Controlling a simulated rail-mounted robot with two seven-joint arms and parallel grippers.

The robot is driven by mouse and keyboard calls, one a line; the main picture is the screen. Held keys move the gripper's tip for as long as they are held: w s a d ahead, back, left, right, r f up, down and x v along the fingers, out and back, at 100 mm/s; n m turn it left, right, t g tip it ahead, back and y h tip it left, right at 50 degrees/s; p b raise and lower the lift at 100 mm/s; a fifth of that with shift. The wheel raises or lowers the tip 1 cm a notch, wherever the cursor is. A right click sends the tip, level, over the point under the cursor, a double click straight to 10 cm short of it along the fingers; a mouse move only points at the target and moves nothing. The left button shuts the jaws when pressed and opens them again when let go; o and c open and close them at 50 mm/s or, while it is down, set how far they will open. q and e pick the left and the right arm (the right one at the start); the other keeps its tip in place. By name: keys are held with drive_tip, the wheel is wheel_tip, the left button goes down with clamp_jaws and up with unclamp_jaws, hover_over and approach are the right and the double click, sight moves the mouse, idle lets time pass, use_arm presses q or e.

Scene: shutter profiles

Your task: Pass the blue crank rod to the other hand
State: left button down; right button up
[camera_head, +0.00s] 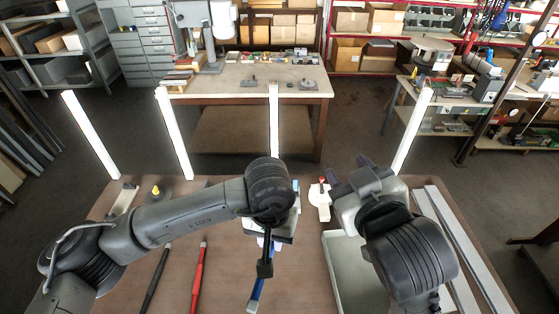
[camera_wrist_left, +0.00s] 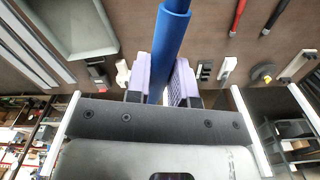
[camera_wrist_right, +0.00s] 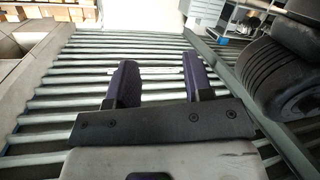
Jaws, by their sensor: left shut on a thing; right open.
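The blue crank rod (camera_head: 256,291) shows below my left gripper in the head view, partly hidden by the gripper and arm. In the left wrist view the rod (camera_wrist_left: 168,45) runs between the two pale lilac fingers. My left gripper (camera_head: 265,238) is shut on it above the table's middle; its fingertips (camera_wrist_left: 163,80) show in its wrist view. My right gripper (camera_head: 362,170) is to the right, raised and pointing away from the rod. Its fingers (camera_wrist_right: 161,82) are apart with nothing between them.
A red rod (camera_head: 198,276) and a black rod (camera_head: 156,279) lie on the brown table (camera_head: 220,268), left of the blue rod. A grey tray (camera_head: 336,262) lies right of it, partly under my right arm. Long pale profiles (camera_head: 468,250) lie at the right edge. Several white posts (camera_head: 174,134) stand behind.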

drive_tip(key=w+a+r+n+g, duration=0.2)
drive_tip(key=a+r+n, duration=0.2)
drive_tip(key=a+r, duration=0.3)
drive_tip(key=w+a+r+n+g, duration=0.1)
drive_tip(key=w+a+r+n, duration=0.3)
drive_tip(key=a, duration=0.5)
drive_tip(key=w+d+f+n+g+h, duration=0.2)
drive_tip(key=f+n+g, duration=0.2)
drive_tip(key=f, duration=0.3)
drive_tip(key=w+d+f+n+g+h, duration=0.1)
drive_tip(key=w+f+n+g+h, duration=0.15)
drive_tip(key=f+g, duration=0.4)
wheel_tip(320, 180, down, 15)
drive_tip(key=s+d+n+g, duration=0.1)
drive_tip(key=s+n+g, duration=0.1)
drive_tip(key=n, duration=1)
drive_tip(key=shift+d+n+y, duration=0.2)
drive_tip(key=shift+n+y, duration=0.15)
drive_tip(key=shift+f, duration=0.1)
